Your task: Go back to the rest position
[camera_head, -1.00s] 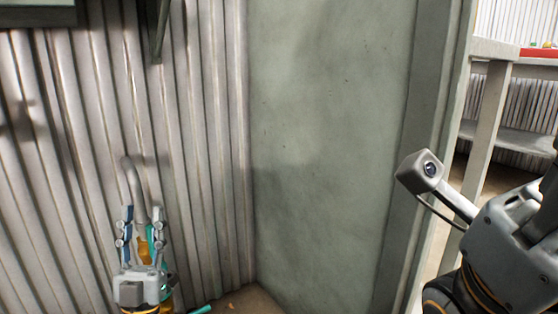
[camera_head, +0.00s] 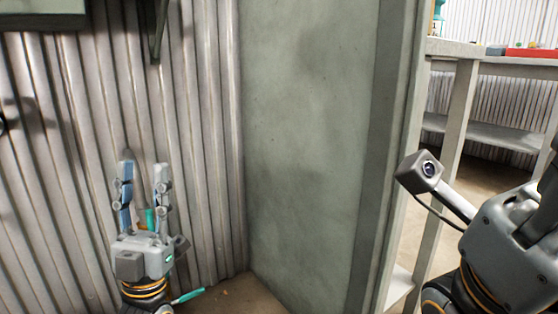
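My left gripper (camera_head: 144,172) is at the lower left, in front of the corrugated wall. Its two fingers point up and stand apart, with nothing visibly held between the tips. A small teal thing (camera_head: 150,219) shows low between the fingers; I cannot tell whether it touches them. My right arm (camera_head: 508,245) is at the lower right, with a small box-shaped camera (camera_head: 420,171) on a stalk. The fingers of the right gripper are out of the picture.
A corrugated metal wall (camera_head: 205,130) is behind my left gripper. A grey-green panel (camera_head: 305,150) stands mid-view. Shelving (camera_head: 485,132) with a red item (camera_head: 530,52) is at right. A teal-handled thing (camera_head: 188,296) lies low near the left gripper.

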